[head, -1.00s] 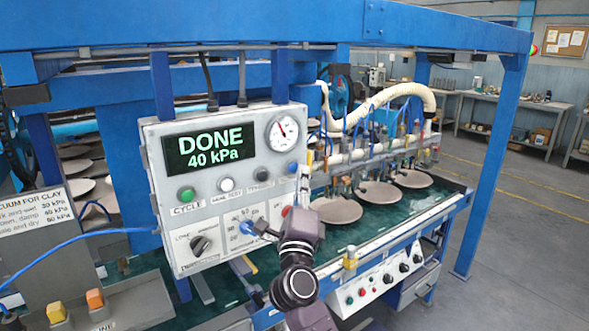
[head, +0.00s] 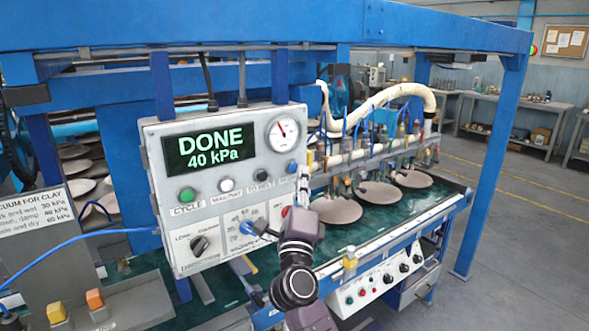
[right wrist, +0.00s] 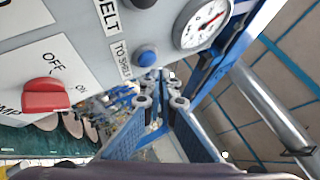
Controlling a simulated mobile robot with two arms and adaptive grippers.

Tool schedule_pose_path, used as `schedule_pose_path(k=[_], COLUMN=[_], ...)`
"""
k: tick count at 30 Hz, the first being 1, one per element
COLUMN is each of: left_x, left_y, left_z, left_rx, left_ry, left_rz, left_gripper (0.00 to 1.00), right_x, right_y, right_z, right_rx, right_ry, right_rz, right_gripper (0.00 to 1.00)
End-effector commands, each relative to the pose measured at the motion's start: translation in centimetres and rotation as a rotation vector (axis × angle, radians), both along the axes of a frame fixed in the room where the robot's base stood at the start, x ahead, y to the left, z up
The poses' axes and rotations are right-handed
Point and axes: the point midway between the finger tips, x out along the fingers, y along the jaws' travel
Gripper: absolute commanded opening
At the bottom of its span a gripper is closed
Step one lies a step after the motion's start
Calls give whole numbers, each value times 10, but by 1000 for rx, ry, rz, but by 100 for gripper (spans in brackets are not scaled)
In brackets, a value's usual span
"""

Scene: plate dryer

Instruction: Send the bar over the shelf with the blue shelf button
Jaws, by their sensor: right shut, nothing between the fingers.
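The blue shelf button (head: 292,166) is at the right end of the button row on the grey control panel (head: 215,262). In the right wrist view the blue button (right wrist: 147,57) shows beside a partly covered "TO SHELF" label. My right gripper (head: 304,178) is shut and empty, close to the panel's right edge just below and beside the button. In the right wrist view its fingertips (right wrist: 160,92) lie just below the button; contact cannot be told. The pale bar (head: 375,148) with hoses and suction cups is over the green belt with plates. My left gripper is not in view.
The panel display (head: 212,150) reads "DONE 40 kPa". A gauge (head: 283,131) sits above the button. A red switch (right wrist: 46,96) is near my right fingers. Grey plates (head: 336,209) lie on the belt. A blue frame post (head: 493,170) stands at the right.

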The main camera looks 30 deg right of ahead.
Motion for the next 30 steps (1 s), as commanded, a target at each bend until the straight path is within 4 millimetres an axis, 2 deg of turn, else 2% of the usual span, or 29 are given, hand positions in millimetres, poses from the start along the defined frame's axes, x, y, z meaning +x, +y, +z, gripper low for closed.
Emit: schedule_pose_path(k=[6, 30], left_x=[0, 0], left_y=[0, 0], left_z=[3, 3], left_rx=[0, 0], left_ry=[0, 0], left_rz=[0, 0], left_gripper=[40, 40], right_x=[7, 12], right_y=[1, 1], right_z=[1, 1], right_rx=[0, 0], right_ry=[1, -1], right_rz=[0, 0], right_gripper=[0, 0])
